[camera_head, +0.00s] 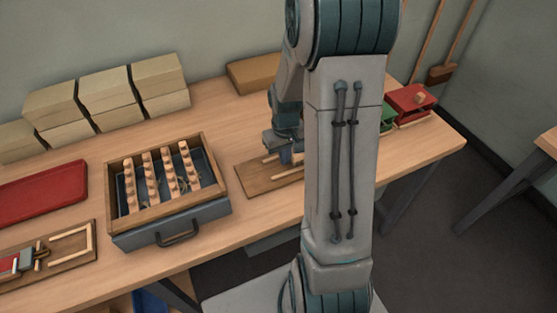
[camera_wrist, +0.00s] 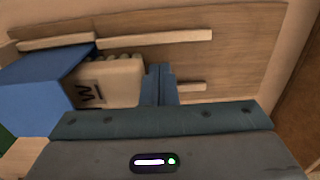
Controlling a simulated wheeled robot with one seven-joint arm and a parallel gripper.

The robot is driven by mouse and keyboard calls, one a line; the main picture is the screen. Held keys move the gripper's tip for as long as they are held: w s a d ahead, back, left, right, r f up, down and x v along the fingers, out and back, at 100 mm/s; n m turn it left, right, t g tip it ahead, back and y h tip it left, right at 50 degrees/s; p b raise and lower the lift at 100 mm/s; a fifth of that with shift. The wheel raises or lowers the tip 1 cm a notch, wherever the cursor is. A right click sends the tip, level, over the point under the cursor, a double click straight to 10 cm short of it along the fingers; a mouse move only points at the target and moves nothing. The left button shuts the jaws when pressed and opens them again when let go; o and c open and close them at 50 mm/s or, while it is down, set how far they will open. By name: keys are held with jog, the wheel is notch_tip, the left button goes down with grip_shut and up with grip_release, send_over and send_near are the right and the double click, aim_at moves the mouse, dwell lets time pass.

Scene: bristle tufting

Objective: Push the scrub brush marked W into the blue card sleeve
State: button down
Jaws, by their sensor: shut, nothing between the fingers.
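In the wrist view a pale scrub brush (camera_wrist: 112,82) with a black W lies on a wooden board (camera_wrist: 235,50), with small bumps along its far edge. Its left end meets the blue card sleeve (camera_wrist: 40,85); how far it sits inside is hidden. My gripper (camera_wrist: 158,72) is shut and empty, its fingertips at the brush's right end, touching or very close. In the head view my gripper (camera_head: 285,148) is low over the board (camera_head: 258,183); my arm hides the brush and sleeve there.
Wooden strips (camera_wrist: 155,39) flank the brush on the board. A wooden tray (camera_head: 205,195) with rows of pegs stands to the left. A red box (camera_head: 410,98) and a green box (camera_head: 387,120) are at the right. Stacked pale blocks (camera_head: 105,95) line the wall.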

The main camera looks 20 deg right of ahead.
jog(key=shift+d, duration=1.6)
jog(key=shift+a, duration=1.5)
notch_tip(320, 180, up, 9)
jog(key=p, duration=0.6)
jog(key=s+a+r+t, duration=0.3)
jog(key=s+a+r, duration=0.7)
jog(key=s+r, duration=0.4)
jog(key=shift+s+a+r, duration=0.2)
jog(key=shift+a+r, duration=0.1)
jog(key=shift+r, duration=0.3)
